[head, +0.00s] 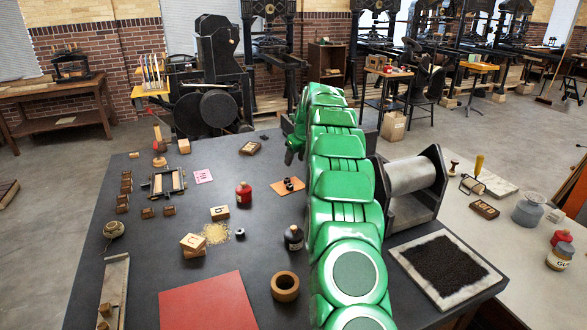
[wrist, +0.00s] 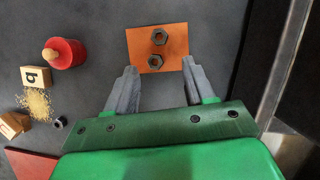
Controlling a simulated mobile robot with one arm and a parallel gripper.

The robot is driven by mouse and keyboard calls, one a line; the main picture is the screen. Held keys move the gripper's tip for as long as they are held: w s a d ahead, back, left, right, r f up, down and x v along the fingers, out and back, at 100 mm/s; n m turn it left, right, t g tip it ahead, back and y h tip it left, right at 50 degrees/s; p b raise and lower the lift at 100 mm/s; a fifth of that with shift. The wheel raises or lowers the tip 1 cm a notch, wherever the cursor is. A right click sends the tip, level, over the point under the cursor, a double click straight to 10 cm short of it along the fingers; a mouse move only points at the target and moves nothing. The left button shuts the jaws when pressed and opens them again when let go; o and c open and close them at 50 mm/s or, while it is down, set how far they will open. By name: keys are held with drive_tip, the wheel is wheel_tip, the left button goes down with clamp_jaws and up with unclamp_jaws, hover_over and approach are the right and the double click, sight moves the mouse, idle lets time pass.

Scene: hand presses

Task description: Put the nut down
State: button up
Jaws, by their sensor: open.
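My gripper's height above the card is hard to tell.
A metal roller press (head: 410,180) is right of my arm. A red sheet (head: 208,302) lies in front.

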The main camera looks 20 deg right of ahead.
drive_tip(key=s+a+r+n+g, duration=0.1)
drive_tip(key=s+a+r+n, duration=0.4)
drive_tip(key=s, duration=0.4)
drive_tip(key=s+a+r+n+g, duration=0.1)
drive_tip(key=s+a+r+n, duration=0.1)
drive_tip(key=s+a+n, duration=0.55)
drive_tip(key=s+a+r+n+g, duration=0.1)
drive_tip(key=s+a+r+n, duration=0.4)
drive_tip(key=s, duration=0.6)
drive_tip(key=s+a+f+n+g, duration=0.1)
drive_tip(key=s+a+f+n, duration=0.2)
drive_tip(key=s, duration=1.6)
drive_tip(key=s+a+f+n+g+h, duration=0.1)
drive_tip(key=s+a+f+n+g, duration=0.1)
drive_tip(key=s+n, duration=1)
drive_tip(key=s+a+f, duration=0.1)
drive_tip(key=s, duration=0.7)
drive_tip(key=shift+f, duration=0.4)
drive_tip(key=shift+n, duration=0.25)
